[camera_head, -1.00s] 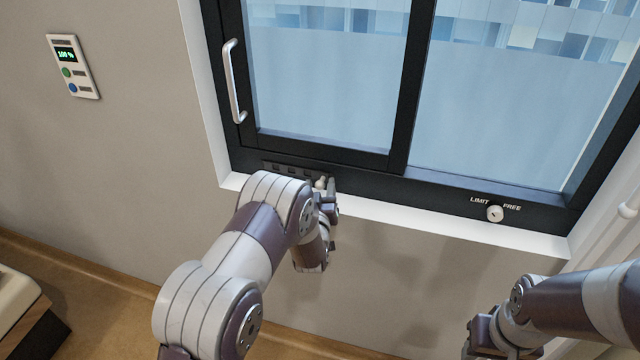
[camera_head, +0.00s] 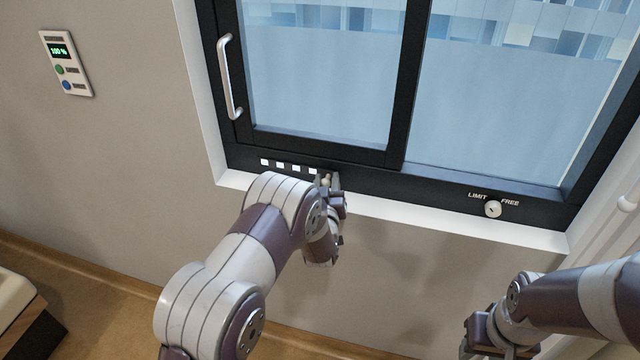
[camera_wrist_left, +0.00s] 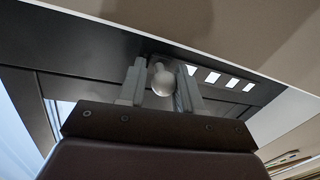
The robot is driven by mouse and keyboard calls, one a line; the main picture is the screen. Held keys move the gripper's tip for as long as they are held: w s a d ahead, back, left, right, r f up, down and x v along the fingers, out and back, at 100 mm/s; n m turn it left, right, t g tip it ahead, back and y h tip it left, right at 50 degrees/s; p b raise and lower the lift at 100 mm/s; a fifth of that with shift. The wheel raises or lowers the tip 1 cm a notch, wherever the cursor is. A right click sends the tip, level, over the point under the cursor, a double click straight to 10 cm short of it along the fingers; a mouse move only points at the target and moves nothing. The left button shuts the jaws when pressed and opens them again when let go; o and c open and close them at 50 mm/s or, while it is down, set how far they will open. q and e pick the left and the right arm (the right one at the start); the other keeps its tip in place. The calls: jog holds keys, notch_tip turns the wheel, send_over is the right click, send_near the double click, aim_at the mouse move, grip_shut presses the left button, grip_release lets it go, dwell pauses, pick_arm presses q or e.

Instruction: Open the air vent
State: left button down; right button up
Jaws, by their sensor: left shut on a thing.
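The air vent (camera_head: 278,164) is a row of small slots in the dark lower window frame; the slots now show white. In the left wrist view the vent slots (camera_wrist_left: 222,79) show bright, right of the fingers. My left gripper (camera_head: 331,182) is at the right end of the row. In the left wrist view my left gripper (camera_wrist_left: 160,85) is shut on a pale round knob (camera_wrist_left: 163,82) between its fingers. The knob (camera_head: 326,181) is mostly hidden by the gripper in the head view. My right gripper (camera_head: 487,335) is low at the right, apart from the window; its fingers are not clear.
A sliding sash with a metal handle (camera_head: 230,78) is above the vent. A round LIMIT/FREE lock (camera_head: 492,209) sits on the frame at the right. A wall panel (camera_head: 66,62) reads 100 %. The white sill (camera_head: 400,213) runs below the frame.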

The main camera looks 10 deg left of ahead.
pick_arm(q)
jog(key=c, duration=0.9)
grip_release()
jog(key=shift+f, duration=0.1)
jog(key=shift+c, duration=0.2)
jog(key=shift+s, duration=0.1)
jog(key=s+d, duration=0.2)
jog(key=s, duration=1)
jog(key=shift+s+b, duration=0.25)
jog(key=shift+b, duration=0.05)
